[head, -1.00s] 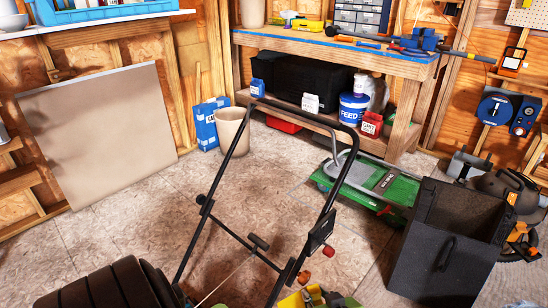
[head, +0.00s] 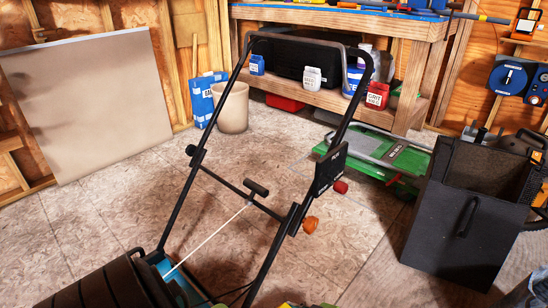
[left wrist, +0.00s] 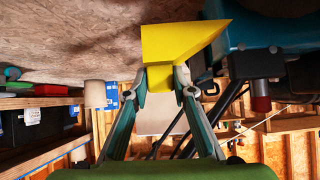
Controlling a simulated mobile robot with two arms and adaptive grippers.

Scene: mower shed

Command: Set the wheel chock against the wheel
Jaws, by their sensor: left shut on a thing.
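In the left wrist view a bright yellow wedge, the wheel chock (left wrist: 180,45), is held between the fingertips of my left gripper (left wrist: 161,80). Its pointed end faces right, towards the teal mower body (left wrist: 270,32). Dark parts lie close beside the wedge; I cannot tell whether it touches them or which is the wheel. In the head view the mower's black handle (head: 182,210) rises from the bottom, with a sliver of teal body beside a bulky black ribbed thing. No wheel shows clearly there. My right gripper is not in view.
A black open-topped bin (head: 455,235) stands at the right, near a green machine (head: 400,155). A wooden workbench (head: 420,45) with a loaded shelf is behind. A beige bucket (head: 232,108) stands by the wall. The floor (head: 90,220) left of the handle is clear.

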